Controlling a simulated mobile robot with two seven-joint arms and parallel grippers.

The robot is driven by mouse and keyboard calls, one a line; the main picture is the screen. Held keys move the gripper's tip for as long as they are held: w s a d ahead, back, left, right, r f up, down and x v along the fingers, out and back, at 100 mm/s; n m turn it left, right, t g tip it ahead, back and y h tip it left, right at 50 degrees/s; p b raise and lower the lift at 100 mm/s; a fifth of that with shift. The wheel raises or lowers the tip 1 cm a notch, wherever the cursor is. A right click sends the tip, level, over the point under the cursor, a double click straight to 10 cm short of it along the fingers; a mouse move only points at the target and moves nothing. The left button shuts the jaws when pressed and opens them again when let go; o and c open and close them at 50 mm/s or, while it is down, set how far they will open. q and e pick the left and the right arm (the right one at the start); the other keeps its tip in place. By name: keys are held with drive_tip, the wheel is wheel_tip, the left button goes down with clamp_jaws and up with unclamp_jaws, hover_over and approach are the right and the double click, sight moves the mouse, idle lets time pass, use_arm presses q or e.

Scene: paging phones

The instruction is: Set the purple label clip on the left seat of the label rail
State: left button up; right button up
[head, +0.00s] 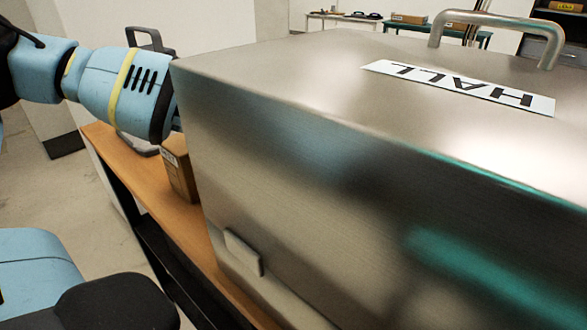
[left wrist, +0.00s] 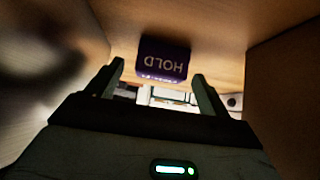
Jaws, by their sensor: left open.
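The purple label clip (left wrist: 165,57), lettered HOLD, shows in the left wrist view, ahead of my left gripper and between the lines of its fingers. My left gripper (left wrist: 157,70) is open, with a gap on each side of the clip; I cannot tell how far beyond the fingertips the clip lies. In the head view my left arm comes in from the left and its hand is hidden behind a large metal case. The label rail cannot be made out in either view. My right gripper is not in view.
The metal case (head: 300,150), with a HALL label (head: 460,85) and a handle (head: 500,28) on top, fills most of the head view. A small brown box (head: 180,172) stands beside it on the wooden tabletop (head: 140,172). Wooden surfaces flank the left gripper in its wrist view.

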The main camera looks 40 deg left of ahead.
use_arm(q)
drive_tip(key=shift+x, duration=1)
drive_tip(key=c, duration=1.1)
drive_tip(key=shift+r, duration=0.1)
wheel_tip(320, 180, up, 28)
drive_tip(key=p, duration=0.5)
